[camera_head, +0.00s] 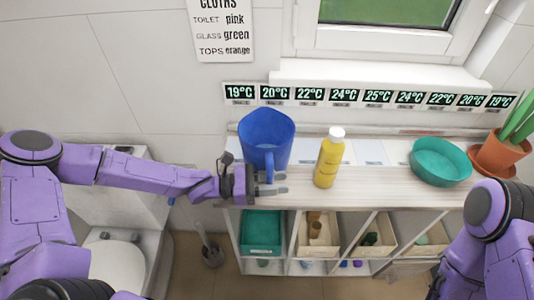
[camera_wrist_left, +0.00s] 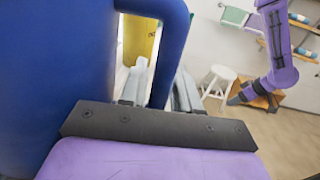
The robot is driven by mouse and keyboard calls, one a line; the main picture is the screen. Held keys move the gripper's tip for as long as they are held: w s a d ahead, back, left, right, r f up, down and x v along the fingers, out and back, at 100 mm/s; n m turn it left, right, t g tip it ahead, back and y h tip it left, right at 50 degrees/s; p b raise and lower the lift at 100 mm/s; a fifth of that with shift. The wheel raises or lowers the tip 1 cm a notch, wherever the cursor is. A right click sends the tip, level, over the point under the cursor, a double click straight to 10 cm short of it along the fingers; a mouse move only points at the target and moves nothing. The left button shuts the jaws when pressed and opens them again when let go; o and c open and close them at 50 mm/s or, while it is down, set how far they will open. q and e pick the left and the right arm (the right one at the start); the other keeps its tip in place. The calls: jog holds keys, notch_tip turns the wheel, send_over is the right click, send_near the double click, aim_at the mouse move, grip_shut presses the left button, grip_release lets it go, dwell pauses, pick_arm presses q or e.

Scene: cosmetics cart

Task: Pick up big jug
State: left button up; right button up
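The big jug (camera_head: 266,132) is blue and stands upright at the left end of the shelf top, its handle (camera_head: 269,162) towards me. In the left wrist view the jug's body (camera_wrist_left: 50,70) fills the left side, and its handle also shows (camera_wrist_left: 172,45). My left gripper (camera_head: 272,184) is at the handle, its two grey fingers apart. In the left wrist view its fingers (camera_wrist_left: 160,90) lie either side of the handle's lower part, one through the loop. Firm contact is not visible. My right arm is at the lower right; its gripper is not clearly visible.
A yellow bottle (camera_head: 328,160) with a white cap stands right of the jug. A teal bowl (camera_head: 440,162) and a potted plant (camera_head: 497,154) are further right. The wooden shelf top (camera_head: 375,184) is clear between bottle and bowl. Bins (camera_head: 262,232) fill the compartments below.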

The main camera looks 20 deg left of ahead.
pick_arm(q)
jog(key=shift+w+d, duration=0.1)
jog(key=shift+d, duration=0.05)
grip_shut()
jog(key=shift+r, duration=0.1)
dwell(1.2)
